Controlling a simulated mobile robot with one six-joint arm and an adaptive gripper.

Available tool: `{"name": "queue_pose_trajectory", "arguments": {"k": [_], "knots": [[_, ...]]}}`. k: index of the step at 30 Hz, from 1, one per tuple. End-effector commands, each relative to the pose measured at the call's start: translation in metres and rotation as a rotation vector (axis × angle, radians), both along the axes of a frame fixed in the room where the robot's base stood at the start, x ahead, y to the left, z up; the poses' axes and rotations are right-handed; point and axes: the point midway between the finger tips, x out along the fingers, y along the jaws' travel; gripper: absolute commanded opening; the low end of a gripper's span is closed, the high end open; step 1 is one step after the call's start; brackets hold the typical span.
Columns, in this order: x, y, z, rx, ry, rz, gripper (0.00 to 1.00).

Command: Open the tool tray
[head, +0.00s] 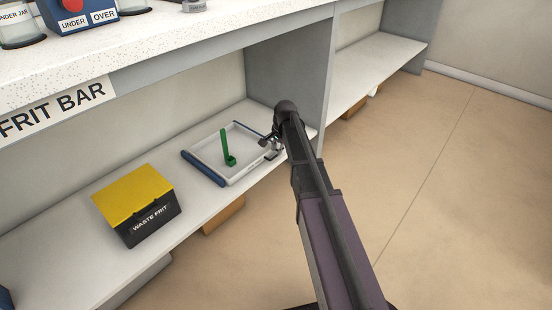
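A shallow white tray (237,181), likely the tool tray, lies on the lower shelf under the counter. It has a dark blue strip (203,168) along its left side. A green upright piece (226,147) with a small foot stands within the tray's outline; I cannot tell whether it is fixed to a lid or rests inside. My gripper (270,147) is at the tray's right edge, small and dark in the head view. Whether it touches the tray, and whether its fingers are apart, I cannot tell. My arm hides the area just right of the tray.
A black box with a yellow lid (132,194), labelled WASTE FRIT, stands left of the tray on the shelf (65,255). The speckled counter (180,45) overhangs the shelf. A grey upright panel (290,75) stands behind my gripper. The floor (450,190) at right is clear.

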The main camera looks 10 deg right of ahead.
Motion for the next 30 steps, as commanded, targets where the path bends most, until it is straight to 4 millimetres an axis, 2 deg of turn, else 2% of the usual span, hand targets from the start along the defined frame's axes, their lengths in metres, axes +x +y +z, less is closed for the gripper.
{"name": "queue_pose_trajectory", "arguments": {"k": [1,9,25,26,28,29,30], "knots": [[0.001,0.001,-0.008,0.000,0.000,0.000,0.28],[0.004,0.003,-0.024,0.000,0.000,0.000,0.28],[0.004,0.003,-0.028,0.000,0.000,0.000,0.28],[0.004,0.003,-0.028,0.000,0.000,0.000,0.25],[0.004,0.003,-0.028,0.000,0.000,0.000,0.04],[0.004,0.003,-0.028,0.000,0.000,0.000,0.00],[0.004,0.003,-0.028,0.000,0.000,0.000,0.00]]}}
